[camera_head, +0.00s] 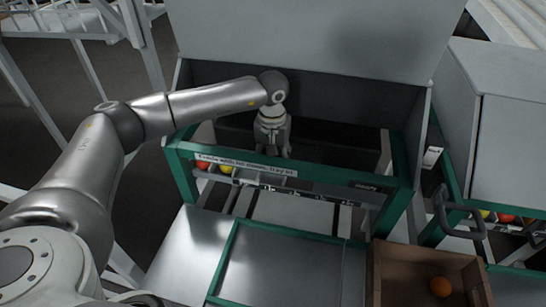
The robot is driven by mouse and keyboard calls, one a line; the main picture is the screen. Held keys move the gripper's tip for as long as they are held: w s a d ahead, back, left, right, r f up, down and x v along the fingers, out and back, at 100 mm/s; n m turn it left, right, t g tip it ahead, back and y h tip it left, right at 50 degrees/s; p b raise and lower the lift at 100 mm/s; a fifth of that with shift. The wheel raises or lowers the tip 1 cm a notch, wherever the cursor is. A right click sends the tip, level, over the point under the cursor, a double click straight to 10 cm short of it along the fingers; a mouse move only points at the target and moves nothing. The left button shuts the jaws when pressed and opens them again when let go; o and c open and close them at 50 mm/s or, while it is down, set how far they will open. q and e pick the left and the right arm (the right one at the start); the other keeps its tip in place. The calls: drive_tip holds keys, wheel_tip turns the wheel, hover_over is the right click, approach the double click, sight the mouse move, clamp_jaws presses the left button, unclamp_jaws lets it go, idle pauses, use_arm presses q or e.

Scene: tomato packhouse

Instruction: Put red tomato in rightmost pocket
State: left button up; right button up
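A red tomato (202,164) sits at the left end of a narrow grey rack (300,186) along the front of the green frame. A yellow tomato (225,168) is just right of it. The middle and right of the rack look empty, but its single pockets are too small to tell apart. My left gripper (272,152) points down behind the green front rail, right of and above both tomatoes. Its fingertips are partly hidden, and I cannot tell whether it is open or holds anything. My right gripper is not in view.
The green frame (400,195) and a raised grey panel (310,40) surround my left gripper. A grey cabinet (510,150) stands at right. The grey tabletop (285,270) in front is clear.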

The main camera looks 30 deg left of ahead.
use_arm(q)
drive_tip(key=shift+s+d, duration=0.1)
drive_tip(key=shift+s, duration=0.15)
drive_tip(key=o, duration=0.8)
drive_tip(key=shift+r, duration=0.1)
wheel_tip(320, 180, up, 12)
drive_tip(key=p, duration=0.6)
drive_tip(key=shift+s, duration=0.3)
idle(0.6)
